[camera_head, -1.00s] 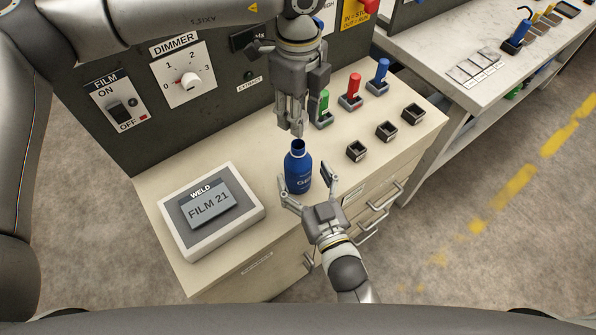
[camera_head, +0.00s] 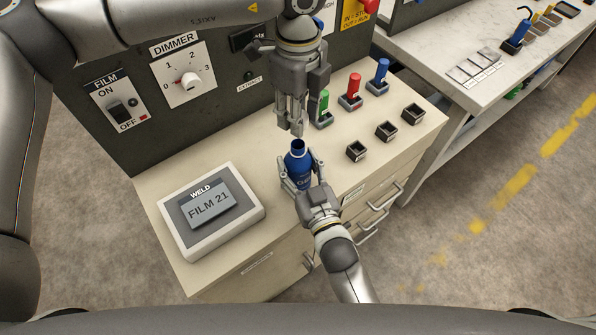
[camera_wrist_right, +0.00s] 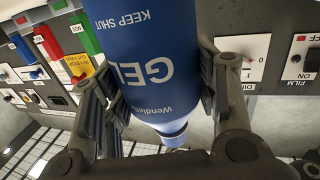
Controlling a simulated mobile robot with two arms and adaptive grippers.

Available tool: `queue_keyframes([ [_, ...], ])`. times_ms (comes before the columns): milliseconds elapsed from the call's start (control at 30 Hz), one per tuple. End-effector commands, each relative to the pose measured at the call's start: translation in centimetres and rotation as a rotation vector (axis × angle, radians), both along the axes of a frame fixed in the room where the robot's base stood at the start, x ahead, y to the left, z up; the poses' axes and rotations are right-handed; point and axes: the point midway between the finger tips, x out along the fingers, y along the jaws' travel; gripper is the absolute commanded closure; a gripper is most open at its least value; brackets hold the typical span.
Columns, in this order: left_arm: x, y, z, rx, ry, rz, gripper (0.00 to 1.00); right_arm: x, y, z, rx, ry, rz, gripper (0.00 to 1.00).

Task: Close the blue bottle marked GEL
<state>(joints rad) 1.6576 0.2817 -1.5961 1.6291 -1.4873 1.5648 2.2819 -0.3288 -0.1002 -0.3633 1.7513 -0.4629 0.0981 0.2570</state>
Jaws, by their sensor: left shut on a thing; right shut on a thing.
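The blue bottle (camera_head: 297,160) stands upright at the front of the cream bench, its dark round mouth open at the top. In the right wrist view the bottle (camera_wrist_right: 150,45) appears upside down, with GEL and KEEP SHUT in white. My right gripper (camera_head: 300,168) has a finger on each side of the bottle's body and is shut on it; its fingers also flank the bottle in the right wrist view (camera_wrist_right: 161,92). My left gripper (camera_head: 290,129) points down just above and slightly behind the mouth, fingers close together. It holds a small thing that I cannot make out.
A WELD panel reading FILM 21 (camera_head: 210,205) lies left of the bottle. Green (camera_head: 323,103), red (camera_head: 352,90) and blue (camera_head: 379,75) handles stand in holders at the back right. Empty square holders (camera_head: 386,131) lie in front of them. A dark upright panel (camera_head: 130,140) stands behind.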

Motion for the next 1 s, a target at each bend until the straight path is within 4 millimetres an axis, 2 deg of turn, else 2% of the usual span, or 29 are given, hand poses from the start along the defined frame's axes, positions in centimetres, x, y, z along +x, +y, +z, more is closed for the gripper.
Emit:
queue_keyframes([
  [33,0.0,0.0,0.0,0.000,0.000,0.000,0.75,0.0,0.0,0.0,0.000,0.000,0.000,0.67],
  [200,0.0,0.0,0.0,0.000,0.000,0.000,0.75,0.0,0.0,0.0,-0.001,0.000,0.000,0.89],
  [367,0.0,0.0,-0.6,0.001,0.002,0.000,0.75,0.0,0.0,0.0,-0.001,0.001,0.000,0.89],
  [600,-0.1,0.1,-4.1,0.001,0.003,0.000,0.75,0.0,0.0,0.0,-0.001,0.001,0.000,0.89],
  [700,0.0,0.1,-4.9,0.000,-0.001,0.000,0.75,0.0,0.0,0.0,-0.001,0.001,0.000,0.89],
  [1000,0.0,0.0,-5.0,0.000,-0.001,0.000,0.75,0.0,0.0,0.0,-0.001,0.001,0.000,0.89],
])
